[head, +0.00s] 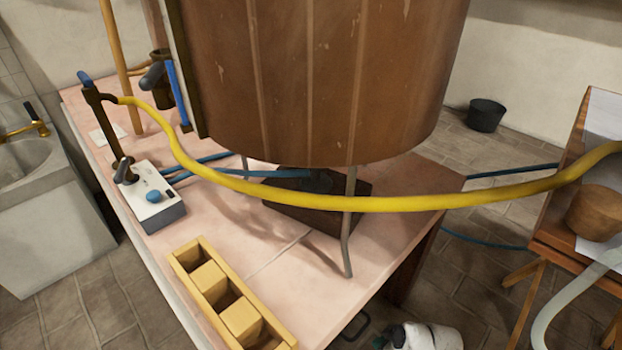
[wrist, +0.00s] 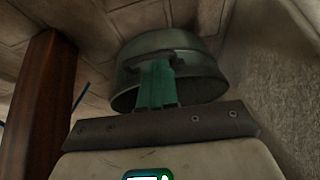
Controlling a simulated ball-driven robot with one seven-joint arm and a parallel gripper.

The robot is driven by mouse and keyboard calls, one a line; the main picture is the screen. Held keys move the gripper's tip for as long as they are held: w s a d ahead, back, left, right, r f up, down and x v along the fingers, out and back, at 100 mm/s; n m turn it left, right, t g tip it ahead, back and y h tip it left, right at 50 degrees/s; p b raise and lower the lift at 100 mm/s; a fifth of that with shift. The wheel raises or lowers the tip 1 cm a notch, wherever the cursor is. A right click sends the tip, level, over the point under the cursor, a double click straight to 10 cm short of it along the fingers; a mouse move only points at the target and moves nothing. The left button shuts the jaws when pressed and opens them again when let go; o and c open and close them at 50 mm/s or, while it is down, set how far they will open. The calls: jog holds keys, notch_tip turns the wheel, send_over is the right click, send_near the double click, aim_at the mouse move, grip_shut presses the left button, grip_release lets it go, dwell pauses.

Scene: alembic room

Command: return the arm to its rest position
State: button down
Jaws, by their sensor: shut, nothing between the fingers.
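My gripper (wrist: 157,62) shows in the wrist view as teal fingers, pressed together with nothing between them. Beyond the fingertips is a dark round bucket (wrist: 190,80), partly covered by them; I cannot tell the exact gap, but nothing is gripped. In the head view, a white part of my arm shows low at the bottom edge, beside the front of the pink table (head: 385,235). The fingers are not clear there.
A large wooden vat (head: 320,80) stands on metal legs over the table. A yellow hose (head: 390,203) spans the scene. A control box (head: 152,195) and a wooden block tray (head: 188,256) are on the table. A wooden stand (head: 547,232) is at right.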

jog(key=s+d+r+m+g+h, duration=0.1)
jog(key=s+d+r+m, duration=0.3)
jog(key=s, duration=0.5)
jog(key=s+d+r+m+g+h, duration=0.1)
jog(key=s+d+r+m+h, duration=0.1)
jog(key=s+r, duration=0.6)
jog(key=s+d+r+m+g+h, duration=0.1)
jog(key=s+d+r+m, duration=0.2)
jog(key=s, duration=0.7)
notch_tip(320, 180, up, 37)
jog(key=p, duration=3.5)
jog(key=shift+s+h, duration=0.25)
jog(key=shift+h, duration=0.05)
jog(key=shift+a+f, duration=0.1)
jog(key=shift+f, duration=0.05)
